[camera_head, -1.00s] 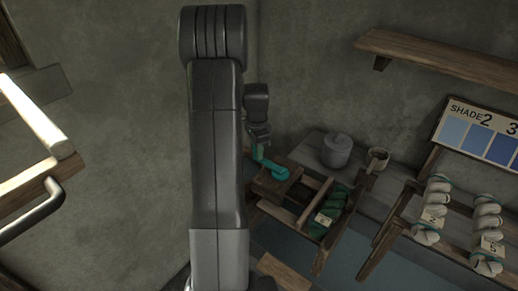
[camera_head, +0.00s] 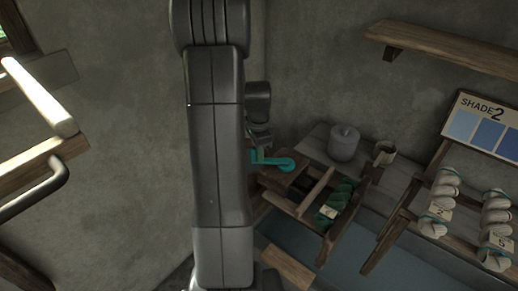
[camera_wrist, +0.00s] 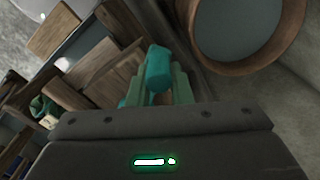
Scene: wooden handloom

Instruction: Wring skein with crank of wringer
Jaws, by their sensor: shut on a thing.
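The teal crank (camera_head: 280,164) sits on top of the wooden wringer (camera_head: 283,181), its upright handle to the left. My gripper (camera_head: 256,146) is at that handle from above. In the wrist view my gripper's fingers (camera_wrist: 160,92) are shut around the teal handle (camera_wrist: 158,68). A dark green skein (camera_head: 342,193) with a pale tag lies in the wooden frame right of the crank. Green also shows at the left of the wrist view (camera_wrist: 42,106). How tightly the skein is twisted cannot be told.
A lidded grey pot (camera_head: 344,144) and a mug (camera_head: 384,153) stand behind the frame. A wall shelf (camera_head: 440,52) is above. A round wooden rim (camera_wrist: 291,45) is close in the wrist view.

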